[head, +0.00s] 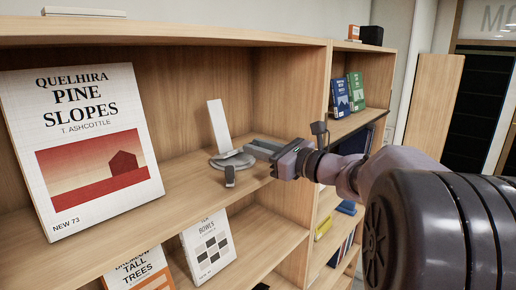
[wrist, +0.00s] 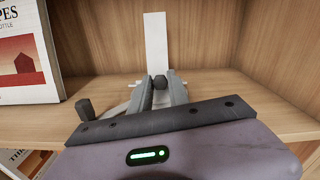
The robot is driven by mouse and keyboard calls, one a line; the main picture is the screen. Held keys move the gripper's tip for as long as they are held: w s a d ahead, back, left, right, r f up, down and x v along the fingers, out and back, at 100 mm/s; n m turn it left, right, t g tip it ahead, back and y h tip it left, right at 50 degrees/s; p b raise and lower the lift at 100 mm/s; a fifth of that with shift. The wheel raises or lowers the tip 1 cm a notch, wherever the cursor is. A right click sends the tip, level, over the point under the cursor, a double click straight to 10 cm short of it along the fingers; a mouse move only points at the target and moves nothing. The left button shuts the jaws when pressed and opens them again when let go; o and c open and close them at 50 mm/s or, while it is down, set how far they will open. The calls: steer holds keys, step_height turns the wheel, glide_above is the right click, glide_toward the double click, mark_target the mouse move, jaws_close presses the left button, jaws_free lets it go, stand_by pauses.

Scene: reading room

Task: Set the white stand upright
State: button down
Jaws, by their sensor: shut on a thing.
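The white stand (head: 218,127) is on the upper shelf board, its flat white back plate rising, with a slight lean, from a low grey base. In the wrist view the back plate (wrist: 156,45) rises straight ahead, beyond the fingers. A dark knob (wrist: 85,108) shows at the front left, with a grey piece running back from it. My gripper (head: 252,152) reaches in from the right at the height of the base. In the wrist view its fingers (wrist: 160,88) are shut on a dark knob-like part of the stand. The fingers hide part of the base.
A large book, "Pine Slopes" (head: 85,145), leans at the left of the same shelf board (head: 180,208). The shelf's upright divider (head: 318,110) is close to my gripper on the right. Board between book and stand is clear. More books (head: 208,245) stand below.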

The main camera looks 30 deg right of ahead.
mark_target(260, 171)
stand_by(0.7)
step_height(260, 171, down, 2)
steer(key=b, duration=0.4)
steer(key=shift+s+f+t+b, duration=0.1)
steer(key=shift+s+t+b, duration=0.05)
steer(key=shift+t+b, duration=0.25)
steer(key=f+t+b, duration=0.1)
steer(key=b, duration=0.3)
steer(key=shift+s+d+y, duration=0.1)
steer(key=shift+s+y, duration=0.05)
steer(key=shift+y, duration=0.25)
steer(key=shift+t+b, duration=0.4)
steer(key=shift+b, duration=0.65)
steer(key=shift+r, duration=0.1)
steer(key=c, duration=1.3)
jaws_free()
steer(key=shift+o, duration=0.2)
